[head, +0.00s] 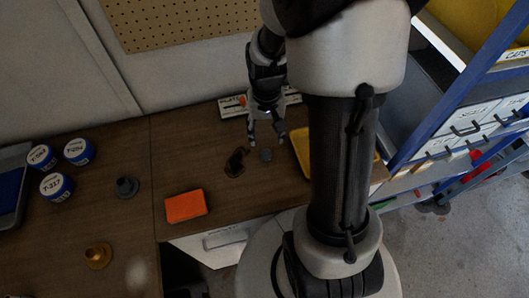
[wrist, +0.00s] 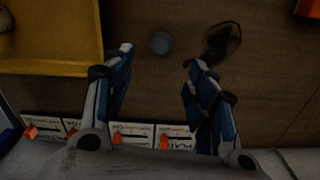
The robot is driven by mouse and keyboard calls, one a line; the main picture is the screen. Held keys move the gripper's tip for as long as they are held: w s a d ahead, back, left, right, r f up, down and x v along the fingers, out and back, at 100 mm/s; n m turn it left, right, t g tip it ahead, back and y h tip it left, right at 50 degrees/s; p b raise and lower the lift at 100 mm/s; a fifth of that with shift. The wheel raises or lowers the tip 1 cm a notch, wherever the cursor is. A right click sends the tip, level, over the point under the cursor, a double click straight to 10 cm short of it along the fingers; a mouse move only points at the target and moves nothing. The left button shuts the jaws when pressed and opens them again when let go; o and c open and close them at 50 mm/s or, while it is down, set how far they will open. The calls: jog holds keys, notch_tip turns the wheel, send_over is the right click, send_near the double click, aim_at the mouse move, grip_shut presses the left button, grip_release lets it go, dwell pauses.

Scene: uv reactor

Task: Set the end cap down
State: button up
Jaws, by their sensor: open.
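A small round blue-grey piece, which looks like the end cap (head: 266,155), lies on the brown wooden bench. In the wrist view the end cap (wrist: 161,43) is a plain disc just beyond the fingertips, roughly midway between them. My gripper (head: 266,138) points down at the bench, close behind the cap. Its two blue-and-grey fingers (wrist: 160,56) are spread apart with nothing held between them. I see no finger touching the cap. The exact height of the fingertips above the bench is hard to tell.
A dark see-through item (head: 235,162) lies close left of the cap. A yellow tray (wrist: 50,68) is on its other side. An orange box (head: 186,206), grey flanged part (head: 126,187), brass part (head: 98,255) and lidded jars (head: 57,186) stand left. Labelled cards (wrist: 132,133) lie behind.

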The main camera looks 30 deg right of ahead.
aim_at(266, 151)
jog(key=f+b, duration=0.1)
jog(key=f, duration=0.3)
jog(key=f+b, duration=0.2)
jog(key=f, duration=0.3)
jog(key=shift+s+a+f, duration=0.1)
jog(key=shift+s, duration=0.1)
jog(key=c, duration=1)
jog(key=shift+o, duration=0.2)
jog(key=shift+r, duration=0.2)
notch_tip(266, 151, up, 19)
jog(key=p, duration=0.6)
jog(key=w+a+f+n+b, duration=0.2)
jog(key=w+a+f+n, duration=0.3)
jog(key=a+f, duration=0.5)
jog(key=shift+w+a+f, duration=0.2)
jog(key=shift+w+a, duration=0.15)
jog(key=shift+a, duration=0.1)
